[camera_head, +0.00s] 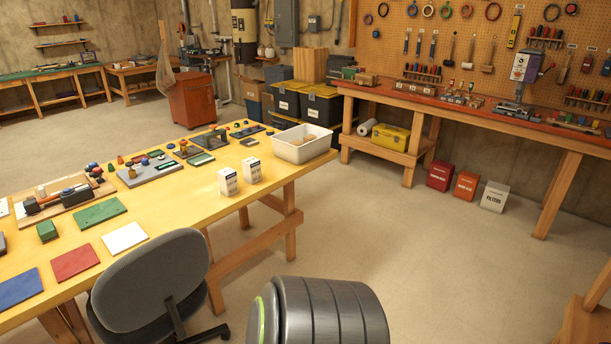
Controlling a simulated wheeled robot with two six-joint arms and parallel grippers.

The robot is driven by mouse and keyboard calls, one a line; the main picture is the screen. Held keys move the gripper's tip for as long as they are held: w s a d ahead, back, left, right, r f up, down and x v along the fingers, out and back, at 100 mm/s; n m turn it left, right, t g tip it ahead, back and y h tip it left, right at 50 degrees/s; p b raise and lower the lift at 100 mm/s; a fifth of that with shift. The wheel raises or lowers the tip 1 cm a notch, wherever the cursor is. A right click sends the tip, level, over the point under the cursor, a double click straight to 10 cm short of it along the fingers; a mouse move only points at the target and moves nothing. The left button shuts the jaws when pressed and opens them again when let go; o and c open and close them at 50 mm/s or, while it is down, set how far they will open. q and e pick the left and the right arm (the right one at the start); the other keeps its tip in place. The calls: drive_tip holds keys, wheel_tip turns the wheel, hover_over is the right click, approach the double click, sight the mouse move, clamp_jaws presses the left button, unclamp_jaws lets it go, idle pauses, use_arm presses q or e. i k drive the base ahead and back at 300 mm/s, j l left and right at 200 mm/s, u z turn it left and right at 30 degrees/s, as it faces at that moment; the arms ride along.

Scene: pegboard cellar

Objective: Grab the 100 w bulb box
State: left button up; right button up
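Two small white boxes with dark print stand upright side by side near the right front edge of the yellow table (300,174). One is the left white box (228,182), the other the right white box (251,171), slightly farther back. Their print is too small to read surely, so I cannot tell which is the 100 w bulb box. Neither of my grippers is in view.
A white bin (302,145) stands behind the boxes at the table's far right end. A grey chair (150,280) stands at the table's front edge. Tools and coloured mats cover the table's left part. The floor (400,235) right of the table is clear.

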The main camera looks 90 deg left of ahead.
sight(227, 177)
drive_tip(key=u, duration=3.3)
drive_tip(key=i+l+u, duration=0.1)
drive_tip(key=i+l, duration=0.25)
drive_tip(key=i+l+u, duration=0.1)
drive_tip(key=i+l, duration=0.25)
drive_tip(key=l, duration=0.25)
drive_tip(key=i+l+u, duration=0.1)
drive_tip(key=i+l, duration=0.25)
drive_tip(key=l, duration=0.15)
